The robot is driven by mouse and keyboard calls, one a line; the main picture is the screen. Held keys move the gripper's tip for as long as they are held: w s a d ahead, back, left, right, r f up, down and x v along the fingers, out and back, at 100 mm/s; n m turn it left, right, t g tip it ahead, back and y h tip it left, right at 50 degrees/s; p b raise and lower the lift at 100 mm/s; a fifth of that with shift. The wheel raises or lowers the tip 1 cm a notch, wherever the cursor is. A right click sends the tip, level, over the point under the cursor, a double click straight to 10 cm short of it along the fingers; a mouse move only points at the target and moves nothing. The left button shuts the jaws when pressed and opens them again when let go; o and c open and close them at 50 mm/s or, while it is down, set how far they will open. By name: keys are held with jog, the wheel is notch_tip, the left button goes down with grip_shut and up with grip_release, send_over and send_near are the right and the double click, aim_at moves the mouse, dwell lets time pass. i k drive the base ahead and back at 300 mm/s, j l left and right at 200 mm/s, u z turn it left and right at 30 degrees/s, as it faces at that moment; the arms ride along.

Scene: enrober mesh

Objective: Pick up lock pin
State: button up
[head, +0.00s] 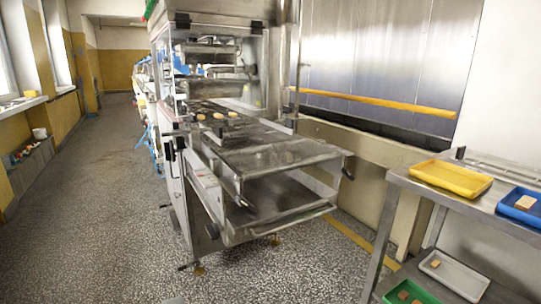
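I cannot make out a lock pin for certain. The steel enrober machine (235,120) stands in the middle of the view, with a flat mesh-like belt (265,150) sticking out toward me. Small dark handles or pins show on its frame, one at the left side (180,143) and one at the right corner of the belt end (347,173). They are too small to tell which is which. Several light brown pieces (218,115) lie on the belt farther in. My gripper is not recognisable in this view.
A steel table at the right holds a yellow tray (450,178) and a blue tray (519,203). A white tray (455,272) and a green tray (412,294) sit on its lower shelf. The speckled floor (100,220) at the left is open.

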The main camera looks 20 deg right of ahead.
aim_at(175, 125)
jog(key=j+z, duration=0.35)
jog(key=k+j+z, duration=0.15)
jog(key=j+z, duration=0.25)
jog(key=i+j+z, duration=0.2)
jog(key=i+j, duration=1.95)
jog(key=j, duration=0.15)
